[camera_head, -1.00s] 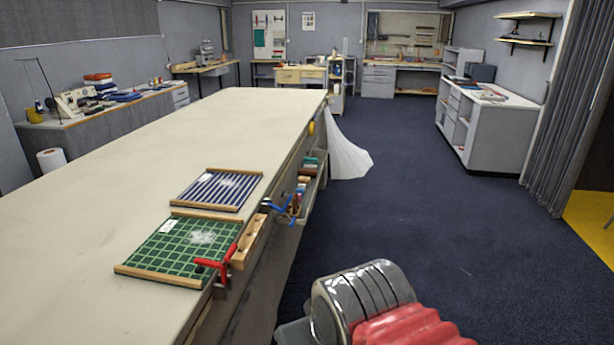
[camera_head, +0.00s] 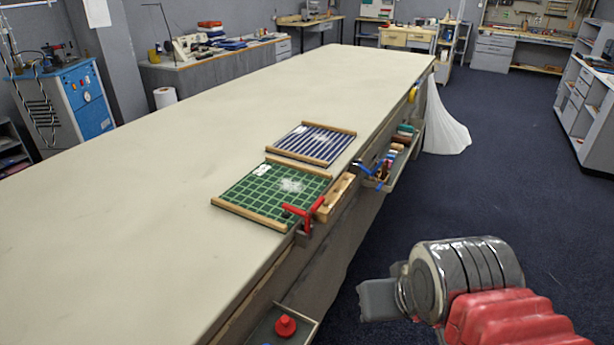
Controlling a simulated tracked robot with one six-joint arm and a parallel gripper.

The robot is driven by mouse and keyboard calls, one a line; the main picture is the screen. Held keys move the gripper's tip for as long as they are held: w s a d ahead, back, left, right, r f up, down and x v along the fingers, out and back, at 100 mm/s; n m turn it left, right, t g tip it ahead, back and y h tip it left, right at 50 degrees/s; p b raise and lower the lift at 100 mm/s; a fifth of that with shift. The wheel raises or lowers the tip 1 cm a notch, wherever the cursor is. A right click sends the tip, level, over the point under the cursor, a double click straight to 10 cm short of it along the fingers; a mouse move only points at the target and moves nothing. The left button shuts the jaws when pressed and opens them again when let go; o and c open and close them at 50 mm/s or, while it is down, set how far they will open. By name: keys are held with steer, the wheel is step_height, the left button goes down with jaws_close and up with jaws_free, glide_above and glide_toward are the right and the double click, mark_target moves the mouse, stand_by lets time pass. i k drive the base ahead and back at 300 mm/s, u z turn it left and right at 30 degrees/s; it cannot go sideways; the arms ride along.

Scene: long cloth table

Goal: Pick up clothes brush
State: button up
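I cannot make out a clothes brush for certain. A light wooden block (camera_head: 335,197) lies along the right edge of the long table, beside a green checked cloth panel (camera_head: 262,197); I cannot tell whether it is the brush. The panel has wooden bars at two edges and a whitish patch of lint or dust. A blue striped panel (camera_head: 322,142) with a similar pale patch lies behind it. Part of my arm shows at the lower right, well apart from the table. No gripper fingers can be made out.
The long cloth table (camera_head: 150,215) is mostly bare. A red clamp (camera_head: 304,216) grips its right edge. A side tray (camera_head: 402,165) with several small items and a lower tray with a red knob (camera_head: 286,325) hang there. Open blue carpet (camera_head: 490,190) lies right.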

mark_target(405, 141)
steer(key=z, duration=1.3)
steer(key=i, duration=2.9)
